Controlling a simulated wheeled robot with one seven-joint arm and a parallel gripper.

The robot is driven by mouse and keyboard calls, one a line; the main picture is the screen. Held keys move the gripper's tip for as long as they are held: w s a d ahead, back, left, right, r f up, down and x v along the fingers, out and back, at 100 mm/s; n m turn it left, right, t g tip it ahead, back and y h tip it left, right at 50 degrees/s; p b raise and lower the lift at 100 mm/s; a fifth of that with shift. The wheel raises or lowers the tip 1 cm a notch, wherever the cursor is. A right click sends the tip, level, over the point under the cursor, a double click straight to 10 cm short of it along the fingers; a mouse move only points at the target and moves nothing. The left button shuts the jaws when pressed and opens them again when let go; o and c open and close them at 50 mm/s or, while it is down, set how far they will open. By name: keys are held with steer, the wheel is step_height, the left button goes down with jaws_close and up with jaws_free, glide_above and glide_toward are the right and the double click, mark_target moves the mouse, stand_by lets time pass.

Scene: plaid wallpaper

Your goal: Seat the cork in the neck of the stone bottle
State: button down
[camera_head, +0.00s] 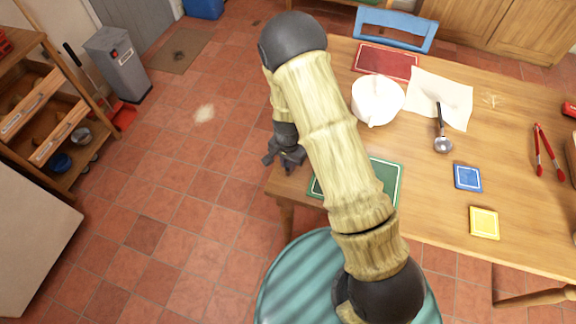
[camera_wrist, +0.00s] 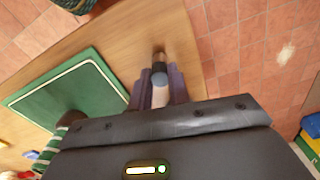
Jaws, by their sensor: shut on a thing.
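My gripper (camera_wrist: 158,76) is shut on a slim piece, which I take to be the cork (camera_wrist: 159,74). The piece looks pale near the palm, then blue-grey and black, with a brown part past the fingertips. In the head view my gripper (camera_head: 285,157) is over the left end of the table, pointing down, and what it holds is too small to make out. I cannot pick out the stone bottle for sure. A dark brown rounded thing (camera_wrist: 72,117) at the edge of the green mat (camera_wrist: 62,92) is partly hidden by my gripper body in the wrist view.
The wooden table (camera_head: 415,190) carries a white bowl (camera_head: 370,104), a ladle (camera_head: 441,140), a cloth (camera_head: 455,93), a red mat (camera_head: 385,61), blue (camera_head: 467,177) and yellow (camera_head: 484,222) tiles and red tongs (camera_head: 547,152). Its left edge is close to my gripper; tiled floor lies beyond.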

mark_target(288, 164)
step_height(288, 164, up, 10)
steer(key=shift+b, duration=0.35)
stand_by(0.6)
